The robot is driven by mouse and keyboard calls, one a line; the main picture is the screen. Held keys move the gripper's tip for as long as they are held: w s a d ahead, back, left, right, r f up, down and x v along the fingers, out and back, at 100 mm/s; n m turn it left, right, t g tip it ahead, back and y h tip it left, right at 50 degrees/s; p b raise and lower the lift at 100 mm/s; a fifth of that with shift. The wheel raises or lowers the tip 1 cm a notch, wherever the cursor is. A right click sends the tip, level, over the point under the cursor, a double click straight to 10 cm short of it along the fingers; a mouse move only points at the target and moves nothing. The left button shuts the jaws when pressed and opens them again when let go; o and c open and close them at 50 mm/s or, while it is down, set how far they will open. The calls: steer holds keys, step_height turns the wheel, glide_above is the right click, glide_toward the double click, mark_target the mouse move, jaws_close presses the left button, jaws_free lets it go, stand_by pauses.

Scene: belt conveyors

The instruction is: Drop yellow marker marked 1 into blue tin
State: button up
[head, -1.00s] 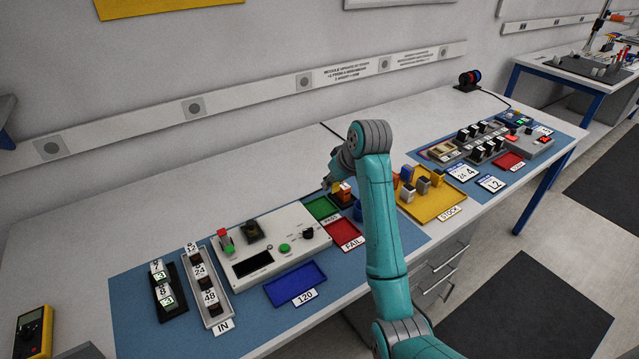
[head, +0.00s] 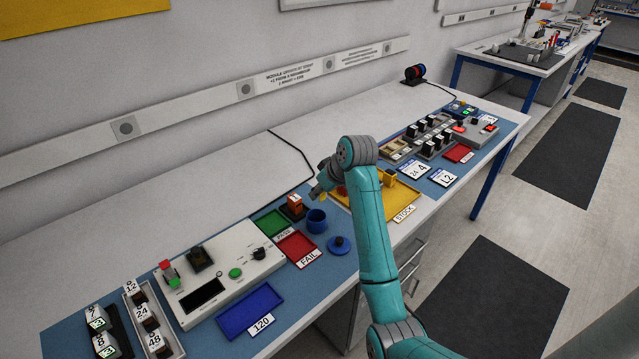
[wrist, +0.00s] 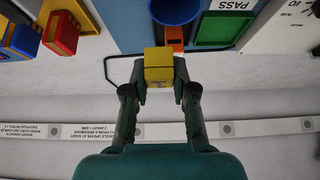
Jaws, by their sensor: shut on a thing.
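My gripper (wrist: 160,82) is shut on a yellow marker (wrist: 159,66) in the wrist view. No number is readable on it there. In the head view my gripper (head: 319,192) is above the bench, behind the blue tin, and the marker cannot be made out. The open, round blue tin (head: 316,221) stands upright on the blue mat, and its near part shows at the top of the wrist view (wrist: 176,9). The held marker is apart from the tin. A blue lid (head: 339,246) with a knob lies in front of the tin.
An orange module (head: 295,205) stands close beside the tin. The green PASS tray (head: 270,224) and red FAIL tray (head: 297,247) are to the left. The yellow STOCK tray (head: 391,204) is to the right, partly behind my arm. Bare bench lies behind.

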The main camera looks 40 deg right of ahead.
steer(key=shift+f, duration=0.75)
steer(key=o, duration=0.8)
steer(key=shift+o, duration=0.2)
steer(key=shift+a, duration=0.1)
steer(key=v, duration=0.7)
steer(key=shift+r, duration=0.2)
steer(key=shift+s, duration=0.15)
